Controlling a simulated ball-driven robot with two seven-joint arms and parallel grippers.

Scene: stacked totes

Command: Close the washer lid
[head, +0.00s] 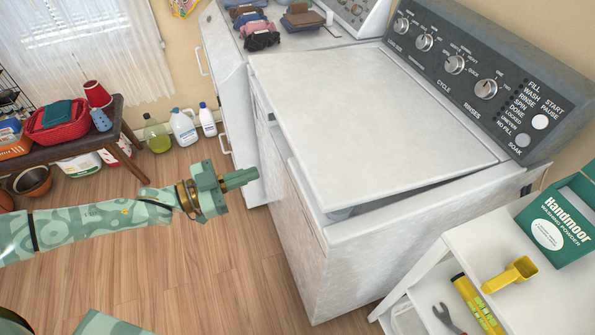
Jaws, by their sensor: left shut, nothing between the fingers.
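The washer (365,245) stands in the middle right, with a dark control panel (470,60) along its back. Its white lid (375,115) is nearly down but tilted. A gap shows along its right and front edges, with the dark opening under it. My left gripper (250,177) is shut and empty. It is in front of the washer, left of the lid's front edge and apart from it. My right gripper is not in view.
A white shelf (455,262) at the lower right holds a green washing powder box (560,222) and a yellow scoop (512,275). Folded clothes (255,25) lie on the machine behind. A wooden bench (75,147) stands left. The floor before the washer is clear.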

